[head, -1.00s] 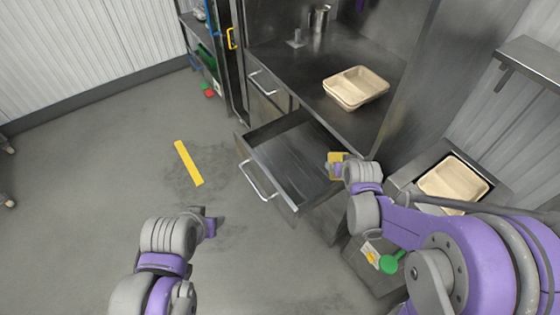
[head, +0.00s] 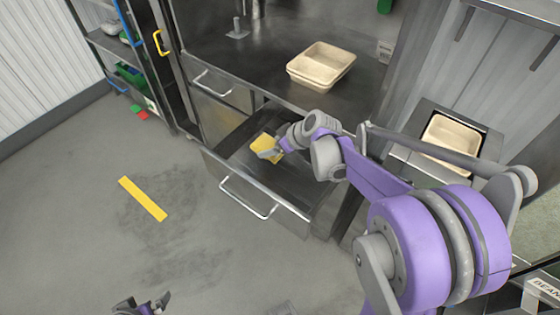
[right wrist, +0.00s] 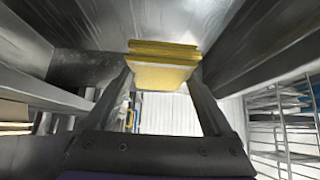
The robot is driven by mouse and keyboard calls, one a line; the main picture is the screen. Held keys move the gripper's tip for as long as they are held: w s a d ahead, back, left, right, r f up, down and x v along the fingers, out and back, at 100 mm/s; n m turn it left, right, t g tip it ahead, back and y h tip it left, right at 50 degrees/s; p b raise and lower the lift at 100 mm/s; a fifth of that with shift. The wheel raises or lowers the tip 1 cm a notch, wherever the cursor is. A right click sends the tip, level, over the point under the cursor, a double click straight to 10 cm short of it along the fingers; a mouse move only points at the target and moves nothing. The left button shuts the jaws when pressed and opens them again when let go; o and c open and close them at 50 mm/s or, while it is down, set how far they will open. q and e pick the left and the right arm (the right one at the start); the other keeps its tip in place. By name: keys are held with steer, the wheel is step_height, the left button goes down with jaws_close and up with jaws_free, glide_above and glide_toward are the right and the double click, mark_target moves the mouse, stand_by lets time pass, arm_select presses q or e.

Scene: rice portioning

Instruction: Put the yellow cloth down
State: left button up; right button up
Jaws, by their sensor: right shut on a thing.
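My right gripper (head: 272,152) is shut on the yellow cloth (head: 263,144) and reaches over the inside of the open drawer (head: 228,181). In the right wrist view the cloth (right wrist: 164,72) is a thick, folded yellow block between the two dark fingers, close to a grey metal surface. I cannot tell whether the cloth touches the drawer floor. My left gripper (head: 142,306) shows only in part at the bottom edge of the head view, away from the drawer; its finger gap is unclear.
Beige trays (head: 321,64) sit on the steel counter above the drawer. Another beige tray (head: 451,140) stands at the right. A shelf rack (head: 121,65) is at the left. A yellow strip (head: 143,198) lies on the open grey floor.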

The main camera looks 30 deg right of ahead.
step_height(320, 180, down, 6)
steer(key=shift+d+r+b, duration=0.15)
steer(key=shift+r+b, duration=0.05)
steer(key=shift+b, duration=0.2)
steer(key=shift+f+b, duration=0.3)
steer(key=shift+f, duration=1.75)
steer(key=shift+f, duration=0.2)
steer(key=o, duration=1.2)
steer(key=shift+r, duration=0.1)
